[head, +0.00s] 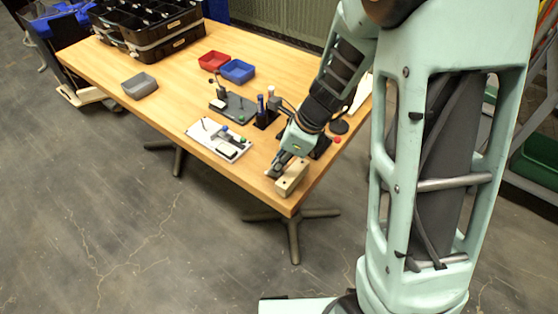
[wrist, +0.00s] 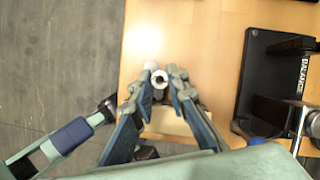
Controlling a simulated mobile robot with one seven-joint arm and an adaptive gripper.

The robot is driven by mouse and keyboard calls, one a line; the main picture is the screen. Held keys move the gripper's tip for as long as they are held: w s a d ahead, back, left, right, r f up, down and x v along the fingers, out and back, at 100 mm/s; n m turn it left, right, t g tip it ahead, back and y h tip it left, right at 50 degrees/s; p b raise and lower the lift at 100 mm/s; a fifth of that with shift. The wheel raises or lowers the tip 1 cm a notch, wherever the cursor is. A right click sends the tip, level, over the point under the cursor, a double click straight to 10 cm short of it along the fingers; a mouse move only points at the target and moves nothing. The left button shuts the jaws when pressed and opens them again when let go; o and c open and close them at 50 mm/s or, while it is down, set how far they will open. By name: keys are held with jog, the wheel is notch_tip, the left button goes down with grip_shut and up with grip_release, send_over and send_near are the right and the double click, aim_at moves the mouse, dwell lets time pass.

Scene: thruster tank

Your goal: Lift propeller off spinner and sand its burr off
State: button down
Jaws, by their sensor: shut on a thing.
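My gripper (head: 275,168) is low over the near right corner of the table. In the wrist view its fingertips (wrist: 160,90) are closed around a small pale thing with a round, dark-centred end, which I take to be the propeller (wrist: 160,77). The fingers hide most of it, and no burr can be made out. A pale tan block (head: 292,179) stands beside the gripper at the table edge. In the wrist view the block (wrist: 180,123) lies below the fingertips, partly covered by them; whether propeller and block touch is unclear. I cannot single out the spinner.
A white board with small parts (head: 204,136) lies left of the gripper. Behind it are a dark tray (head: 232,106), red bin (head: 214,61), blue bin (head: 237,71) and grey bin (head: 139,86). A black plate marked BALANCE (wrist: 262,80) lies right in the wrist view.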

jog(key=shift+s+a, duration=0.25)
jog(key=shift+s, duration=0.15)
jog(key=shift+w+d, duration=0.4)
jog(key=shift+w, duration=0.2)
jog(key=shift+w+d+p, duration=0.35)
jog(key=shift+w+d, duration=0.05)
jog(key=shift+w, duration=0.15)
jog(key=shift+w+d, duration=0.1)
jog(key=shift+w+d, duration=0.35)
